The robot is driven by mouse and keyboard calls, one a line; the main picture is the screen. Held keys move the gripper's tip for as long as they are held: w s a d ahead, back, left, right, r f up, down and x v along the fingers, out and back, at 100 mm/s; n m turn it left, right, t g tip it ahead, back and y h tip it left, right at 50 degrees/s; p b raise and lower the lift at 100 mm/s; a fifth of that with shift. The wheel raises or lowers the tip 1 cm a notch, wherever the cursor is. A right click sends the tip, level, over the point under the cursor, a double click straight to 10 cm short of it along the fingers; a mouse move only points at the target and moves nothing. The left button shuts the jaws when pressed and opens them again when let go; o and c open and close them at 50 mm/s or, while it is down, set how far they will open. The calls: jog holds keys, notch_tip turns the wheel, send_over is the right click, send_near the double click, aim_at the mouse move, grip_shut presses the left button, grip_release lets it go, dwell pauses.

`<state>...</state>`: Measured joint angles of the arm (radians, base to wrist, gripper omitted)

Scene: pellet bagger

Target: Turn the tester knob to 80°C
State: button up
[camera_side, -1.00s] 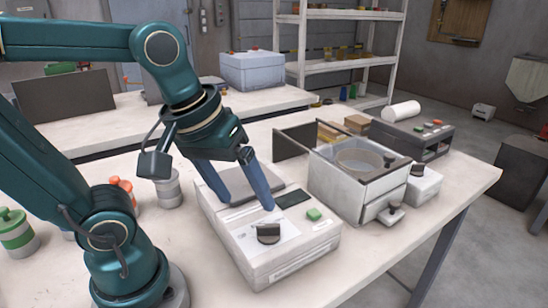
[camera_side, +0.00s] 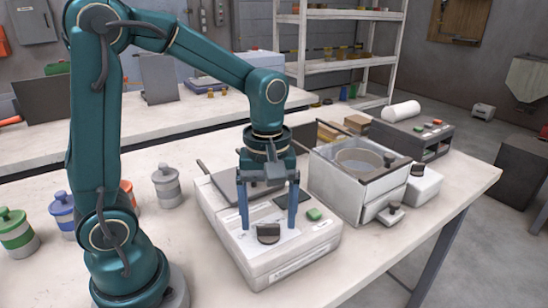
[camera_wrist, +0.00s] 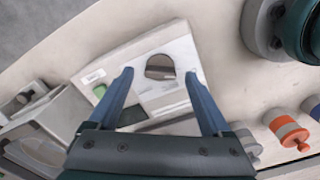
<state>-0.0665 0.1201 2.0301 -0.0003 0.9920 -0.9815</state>
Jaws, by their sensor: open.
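The tester (camera_side: 285,262) is a white box on the bench, with a dark round knob (camera_side: 268,234) on its top panel. A green button (camera_side: 314,214) and a dark display (camera_side: 262,211) are also on its top. In the wrist view the knob (camera_wrist: 160,67) lies ahead of and between my fingertips, not touched by them. My gripper (camera_side: 268,227) points down over the tester with its two blue fingers apart and empty; it also shows in the wrist view (camera_wrist: 158,72). The temperature markings and the knob's setting are too small to read.
A white box with a round well (camera_side: 358,160) stands close to the tester's right. Several lidded canisters, among them a grey one (camera_side: 166,187) and a green-banded one (camera_side: 14,232), stand to the left. The bench's front right is clear.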

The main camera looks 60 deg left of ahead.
jog(key=shift+f, duration=0.5)
jog(key=shift+c, duration=0.3)
grip_shut()
jog(key=shift+m, duration=0.4)
jog(key=m, duration=1.1)
